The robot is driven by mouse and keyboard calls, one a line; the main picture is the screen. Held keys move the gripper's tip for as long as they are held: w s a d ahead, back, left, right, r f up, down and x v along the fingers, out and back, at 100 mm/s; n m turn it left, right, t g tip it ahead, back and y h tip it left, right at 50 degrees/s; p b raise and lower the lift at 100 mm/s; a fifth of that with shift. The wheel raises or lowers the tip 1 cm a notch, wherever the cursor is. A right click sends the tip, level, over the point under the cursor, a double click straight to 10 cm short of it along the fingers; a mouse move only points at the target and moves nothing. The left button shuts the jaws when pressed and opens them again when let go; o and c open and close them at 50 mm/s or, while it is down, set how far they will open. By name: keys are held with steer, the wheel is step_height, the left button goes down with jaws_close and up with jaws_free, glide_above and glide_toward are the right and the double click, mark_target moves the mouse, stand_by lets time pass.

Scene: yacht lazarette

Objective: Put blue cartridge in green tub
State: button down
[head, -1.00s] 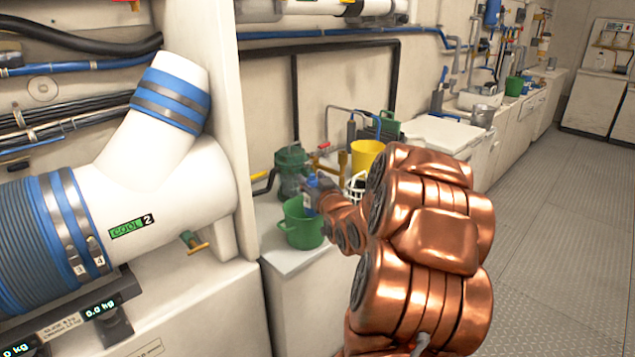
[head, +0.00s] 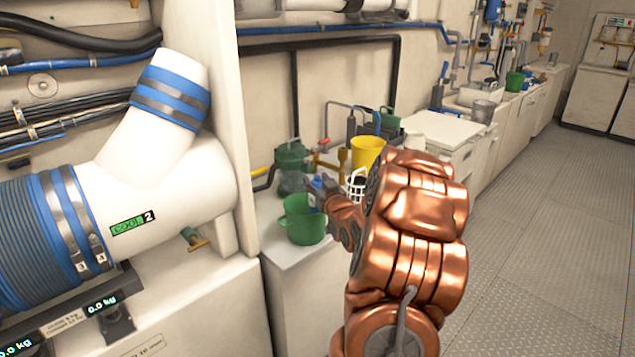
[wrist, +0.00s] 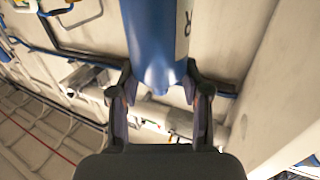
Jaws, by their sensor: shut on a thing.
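The green tub (head: 303,226) stands on the white counter in the head view, with a handle on its left side. My gripper (head: 322,190) is beside the tub's upper right rim, small and partly hidden by my copper arm. In the wrist view my gripper (wrist: 160,100) is shut on the blue cartridge (wrist: 155,45), a blue cylinder with a white label at its right edge. The cartridge (head: 318,181) shows only as a small blue patch in the head view. I cannot tell whether it is over the tub's opening.
A clear container with a green lid (head: 291,170) stands behind the tub. A yellow bucket (head: 367,153) and a white wire basket (head: 356,187) are close on the right.

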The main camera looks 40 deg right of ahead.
steer(key=c, duration=0.5)
jaws_free()
steer(key=shift+c, duration=0.2)
steer(key=shift+s, duration=0.15)
steer(key=v, duration=0.6)
steer(key=shift+f+b, duration=0.1)
steer(key=shift+b, duration=0.2)
steer(key=b+v, duration=0.5)
steer(key=b, duration=0.5)
steer(key=shift+s+a, duration=0.2)
steer(key=shift+s, duration=0.05)
